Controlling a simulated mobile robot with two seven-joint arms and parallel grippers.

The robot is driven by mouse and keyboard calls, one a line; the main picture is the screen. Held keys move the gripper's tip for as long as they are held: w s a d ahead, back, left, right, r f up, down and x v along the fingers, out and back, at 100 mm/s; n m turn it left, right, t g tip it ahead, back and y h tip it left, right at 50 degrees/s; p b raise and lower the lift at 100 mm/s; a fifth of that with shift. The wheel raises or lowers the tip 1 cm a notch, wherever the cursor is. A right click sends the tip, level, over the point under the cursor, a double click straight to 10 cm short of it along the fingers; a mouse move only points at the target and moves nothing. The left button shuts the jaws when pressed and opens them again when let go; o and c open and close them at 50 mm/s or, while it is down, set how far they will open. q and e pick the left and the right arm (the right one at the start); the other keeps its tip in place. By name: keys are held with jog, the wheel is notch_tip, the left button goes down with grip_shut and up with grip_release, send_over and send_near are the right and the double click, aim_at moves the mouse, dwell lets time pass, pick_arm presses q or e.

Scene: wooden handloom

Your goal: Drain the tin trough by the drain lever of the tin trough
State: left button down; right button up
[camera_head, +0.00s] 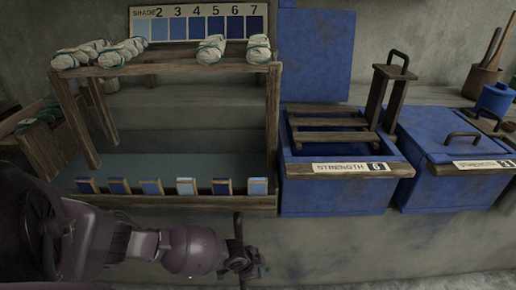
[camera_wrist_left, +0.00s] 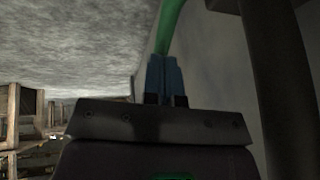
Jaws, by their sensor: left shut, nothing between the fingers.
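The tin trough (camera_head: 190,166) appears as the wide grey-blue basin at left in the head view, inside a wooden frame. A dark upright pipe (camera_head: 238,224) comes down below its front right corner. My left gripper (camera_head: 262,271) is low in front of the trough, beside the pipe. In the left wrist view its blue fingers (camera_wrist_left: 166,78) are shut with nothing between them. A green bar (camera_wrist_left: 171,25), which looks like the drain lever, rises just past the fingertips; whether they touch it I cannot tell. My right gripper is not in view.
Small blue-faced blocks (camera_head: 151,187) line the trough's front. Tied pale bundles (camera_head: 211,49) lie on the rails above. Two blue vats (camera_head: 335,193) stand right of the trough. A thick dark post (camera_wrist_left: 280,80) is close on the right in the wrist view.

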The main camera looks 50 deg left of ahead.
pick_arm(q)
jog(key=shift+w+d, duration=0.1)
jog(key=shift+w+d+f+g+p, duration=0.2)
jog(key=shift+w+g+p, duration=0.1)
jog(key=shift+g, duration=0.1)
jog(key=shift+d+f+y, duration=0.15)
jog(key=shift+f+y, duration=0.2)
jog(key=shift+y, duration=0.05)
jog(key=shift+f, duration=0.4)
jog(key=shift+w+d+f+b, duration=0.1)
jog(key=shift+b, duration=0.2)
jog(key=shift+r, duration=0.2)
